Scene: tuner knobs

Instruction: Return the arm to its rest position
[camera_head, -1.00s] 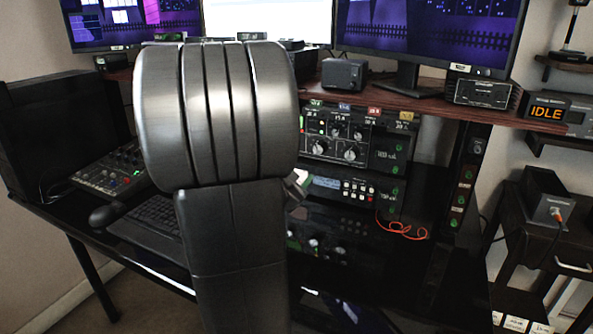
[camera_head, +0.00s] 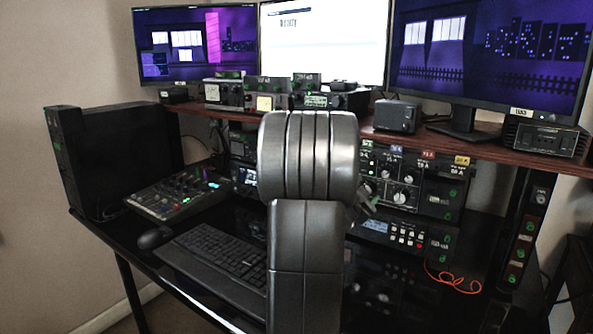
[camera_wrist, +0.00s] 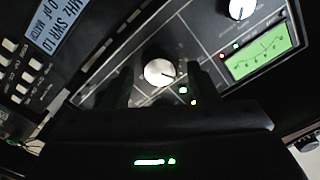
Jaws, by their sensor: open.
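My arm stands in the middle of the head view and hides most of my gripper there. In the wrist view my gripper (camera_wrist: 161,84) shows two dark fingers spread apart, with nothing held between them. A white round knob (camera_wrist: 160,72) on a dark panel appears between the fingertips; the depth gap to it is hard to judge. A second white knob (camera_wrist: 241,8) and a green lit meter (camera_wrist: 258,57) lie to its right. In the head view the tuner panel with white knobs (camera_head: 403,197) is just right of my arm, under the shelf.
A wooden shelf (camera_head: 470,147) carries monitors and small boxes above the panel. A keyboard (camera_head: 215,255), mouse (camera_head: 155,238) and mixer (camera_head: 178,193) lie on the black desk at left. Open floor shows at lower left.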

